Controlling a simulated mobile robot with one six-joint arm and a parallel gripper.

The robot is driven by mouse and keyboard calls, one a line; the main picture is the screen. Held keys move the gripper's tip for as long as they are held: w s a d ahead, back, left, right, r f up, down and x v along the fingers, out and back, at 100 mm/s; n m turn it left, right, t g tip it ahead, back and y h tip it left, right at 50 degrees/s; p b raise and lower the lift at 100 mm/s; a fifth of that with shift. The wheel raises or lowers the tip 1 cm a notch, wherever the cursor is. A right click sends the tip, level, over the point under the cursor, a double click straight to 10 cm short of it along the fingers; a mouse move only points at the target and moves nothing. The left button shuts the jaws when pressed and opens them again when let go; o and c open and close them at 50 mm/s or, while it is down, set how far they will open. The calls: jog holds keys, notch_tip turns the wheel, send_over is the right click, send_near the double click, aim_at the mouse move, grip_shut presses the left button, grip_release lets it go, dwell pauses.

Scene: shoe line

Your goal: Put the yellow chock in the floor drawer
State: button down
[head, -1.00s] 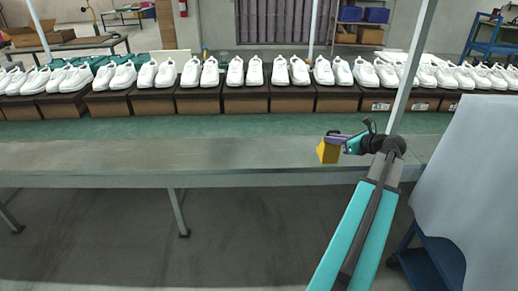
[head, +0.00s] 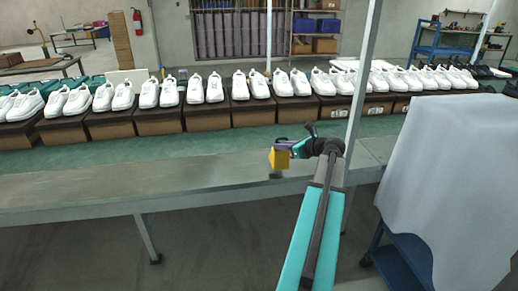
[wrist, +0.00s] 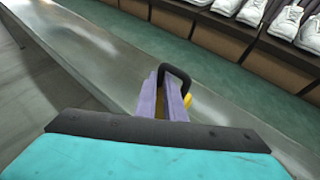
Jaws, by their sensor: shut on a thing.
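The yellow chock (head: 279,159) is a small yellow block held at the end of my arm, over the front part of the grey bench (head: 120,190). My gripper (head: 283,147), with purple fingers, is shut on it. A dark shadow lies on the bench just below the chock, so it looks a little above the surface. In the wrist view the fingers (wrist: 164,98) show, with a sliver of the yellow chock (wrist: 187,100) beside and beyond them. No floor drawer can be made out in these views.
White shoes on brown boxes (head: 208,117) line the back of the bench. A pole (head: 361,80) rises close to my arm. A blue cart (head: 402,258) under a pale cloth (head: 450,180) stands at the right. Open floor (head: 70,260) lies in front of the bench.

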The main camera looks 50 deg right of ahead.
jog(key=w+a+p, duration=0.1)
jog(key=w, duration=0.9)
jog(key=shift+f, duration=0.4)
jog(key=shift+f+p, duration=0.4)
jog(key=shift+f, duration=1.35)
jog(key=c, duration=1.8)
grip_release()
jog(key=shift+f, duration=0.15)
jog(key=shift+c, duration=0.2)
jog(key=shift+r, duration=0.2)
jog(key=b+v, duration=0.1)
jog(key=v, duration=1.1)
jog(key=shift+f, duration=0.1)
